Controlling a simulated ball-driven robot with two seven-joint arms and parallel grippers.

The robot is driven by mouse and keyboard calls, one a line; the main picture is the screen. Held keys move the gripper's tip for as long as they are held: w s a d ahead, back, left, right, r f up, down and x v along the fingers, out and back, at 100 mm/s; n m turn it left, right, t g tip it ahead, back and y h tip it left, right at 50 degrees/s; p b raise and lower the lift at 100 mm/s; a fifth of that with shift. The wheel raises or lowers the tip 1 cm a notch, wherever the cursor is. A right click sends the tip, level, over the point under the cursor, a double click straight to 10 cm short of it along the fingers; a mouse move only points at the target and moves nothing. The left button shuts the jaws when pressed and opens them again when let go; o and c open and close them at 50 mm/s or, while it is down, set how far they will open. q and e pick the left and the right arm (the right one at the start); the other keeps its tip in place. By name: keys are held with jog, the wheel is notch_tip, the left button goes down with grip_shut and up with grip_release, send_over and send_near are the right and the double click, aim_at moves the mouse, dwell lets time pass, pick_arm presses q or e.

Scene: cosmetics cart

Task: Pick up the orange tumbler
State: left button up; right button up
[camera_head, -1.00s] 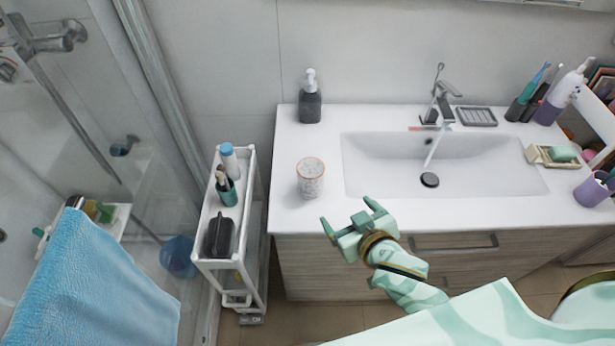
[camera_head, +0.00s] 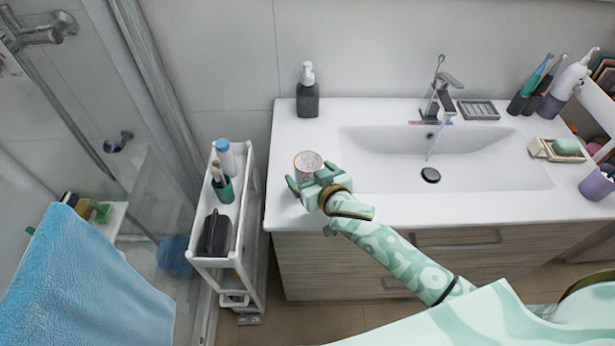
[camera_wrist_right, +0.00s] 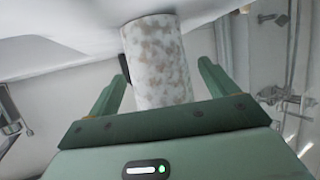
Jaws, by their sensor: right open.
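The tumbler (camera_head: 308,163) stands on the white counter left of the sink. It is pale with an orange-brown speckled pattern and an orange-brown rim. My right gripper (camera_head: 307,182) is at the tumbler's near side and hides its lower part in the head view. In the right wrist view the tumbler (camera_wrist_right: 158,62) shows between the two green fingers of my right gripper (camera_wrist_right: 160,85). The fingers are open, with a visible gap on the right side; the left finger looks closer to it. My left gripper is not in view.
A dark soap dispenser (camera_head: 308,92) stands behind the tumbler. The sink (camera_head: 450,170) with its faucet (camera_head: 437,100) lies to the right. A white cart (camera_head: 243,225) with bottles stands left of the counter. The counter around the tumbler is otherwise clear.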

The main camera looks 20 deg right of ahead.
jog(key=shift+x, duration=1)
jog(key=c, duration=1.1)
